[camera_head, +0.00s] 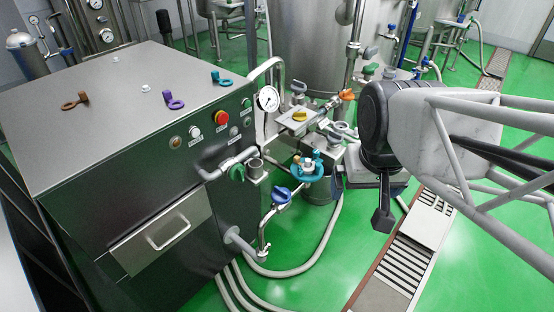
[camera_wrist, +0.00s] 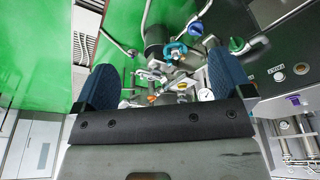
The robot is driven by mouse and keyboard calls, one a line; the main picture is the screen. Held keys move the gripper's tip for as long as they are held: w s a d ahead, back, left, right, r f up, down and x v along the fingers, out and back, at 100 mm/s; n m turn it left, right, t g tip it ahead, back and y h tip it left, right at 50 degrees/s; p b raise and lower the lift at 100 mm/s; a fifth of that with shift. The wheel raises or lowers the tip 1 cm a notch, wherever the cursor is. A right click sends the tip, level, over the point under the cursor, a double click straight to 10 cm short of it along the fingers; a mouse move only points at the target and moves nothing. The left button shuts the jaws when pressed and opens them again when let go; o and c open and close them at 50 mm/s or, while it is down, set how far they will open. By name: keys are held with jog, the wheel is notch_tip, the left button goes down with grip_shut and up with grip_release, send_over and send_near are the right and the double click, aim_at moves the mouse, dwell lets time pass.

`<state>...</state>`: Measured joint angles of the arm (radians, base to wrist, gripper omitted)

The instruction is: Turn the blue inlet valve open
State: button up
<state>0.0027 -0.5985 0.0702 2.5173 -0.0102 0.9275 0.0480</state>
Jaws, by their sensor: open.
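The blue inlet valve has a blue handle (camera_head: 281,195) on a bent steel pipe, low at the right side of the steel cabinet. The blue handle (camera_wrist: 196,28) also shows near the top of the wrist view, above the right finger. My gripper (camera_head: 360,203) hangs to the right of the valve in the head view, pointing down, clear of the handle. In the wrist view, my gripper (camera_wrist: 160,61) has its two blue-padded fingers spread wide, with nothing held between them. How far the valve is turned is hard to tell.
A teal handwheel (camera_head: 308,166) sits between the blue handle and my gripper. A green handle (camera_head: 237,173), a yellow knob (camera_head: 299,116) and a pressure gauge (camera_head: 268,98) are close by. Hoses run below. The steel cabinet (camera_head: 130,110) fills the left; green floor lies open in front.

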jog(key=w+a+f+m, duration=0.2)
jog(key=w+f, duration=0.1)
jog(key=w, duration=0.8)
jog(key=m+g, duration=0.3)
jog(key=m, duration=0.3)
send_over(282, 190)
notch_tip(282, 190, down, 31)
jog(key=shift+s+r, duration=0.1)
jog(key=shift+s, duration=0.05)
jog(key=shift+w+a+f, duration=0.15)
jog(key=shift+w+f, duration=0.05)
jog(key=shift+f, duration=0.5)
jog(key=shift+f, duration=0.15)
jog(key=shift+f, duration=3.7)
